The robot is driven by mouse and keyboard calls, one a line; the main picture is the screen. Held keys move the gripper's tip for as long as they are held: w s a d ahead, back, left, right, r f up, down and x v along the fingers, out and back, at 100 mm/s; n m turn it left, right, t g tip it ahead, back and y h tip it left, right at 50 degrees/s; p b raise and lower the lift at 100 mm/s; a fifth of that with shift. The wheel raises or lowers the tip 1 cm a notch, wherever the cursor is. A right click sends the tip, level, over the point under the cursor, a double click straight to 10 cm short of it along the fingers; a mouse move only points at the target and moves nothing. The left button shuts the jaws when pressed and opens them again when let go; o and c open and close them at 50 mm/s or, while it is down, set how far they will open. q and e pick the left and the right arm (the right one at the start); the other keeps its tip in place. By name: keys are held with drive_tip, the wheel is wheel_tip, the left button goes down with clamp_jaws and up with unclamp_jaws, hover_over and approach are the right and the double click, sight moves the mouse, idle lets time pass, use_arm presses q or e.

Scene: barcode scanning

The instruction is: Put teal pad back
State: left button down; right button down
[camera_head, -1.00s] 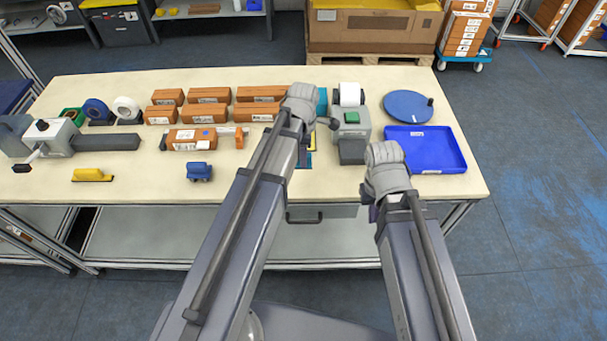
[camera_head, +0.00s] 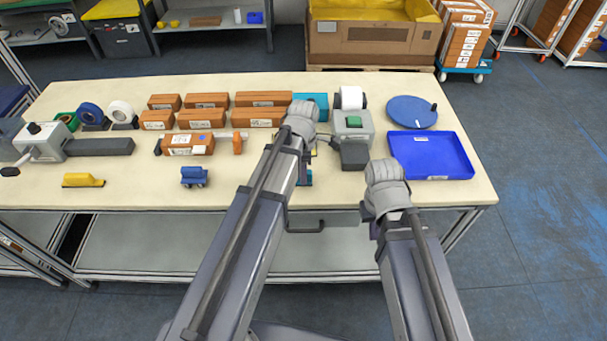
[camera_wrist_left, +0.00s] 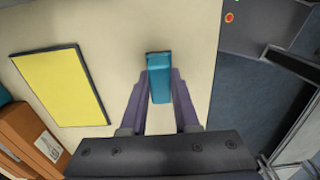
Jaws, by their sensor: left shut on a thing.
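The teal pad (camera_wrist_left: 160,78) is a small block standing out between the two fingers of my left gripper (camera_wrist_left: 160,88) in the left wrist view. The fingers are shut on it, over the cream table top (camera_wrist_left: 120,30). A yellow panel with a dark edge (camera_wrist_left: 62,88) lies to the left of it in that view. In the head view my left arm hides the left gripper and most of what is under it; a small teal-blue patch (camera_head: 307,178) shows beside the arm. The fingers of my right gripper are hidden behind its grey wrist.
A larger teal block (camera_head: 314,103) stands at the back beside several orange-brown boxes (camera_head: 206,101). A grey device with a green button (camera_head: 352,124), a blue tray (camera_head: 431,156) and a round blue disc (camera_head: 410,112) are on the right. The front middle-left is clear around a blue stamp-like piece (camera_head: 194,176).

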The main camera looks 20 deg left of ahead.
use_arm(q)
drive_tip(key=shift+f, duration=0.15)
drive_tip(key=c, duration=0.7)
unclamp_jaws()
drive_tip(key=shift+o, duration=0.2)
wheel_tip(320, 180, up, 12)
drive_tip(key=p, duration=1.2)
drive_tip(key=s+d+m, duration=0.5)
drive_tip(key=s+m, duration=0.2)
drive_tip(key=m, duration=0.5)
drive_tip(key=s+d+m+y, duration=0.1)
drive_tip(key=s+d+m, duration=0.4)
drive_tip(key=m, duration=0.8)
drive_tip(key=shift+s+d+r, duration=0.2)
drive_tip(key=shift+s+d, duration=0.05)
drive_tip(key=shift+s, duration=0.9)
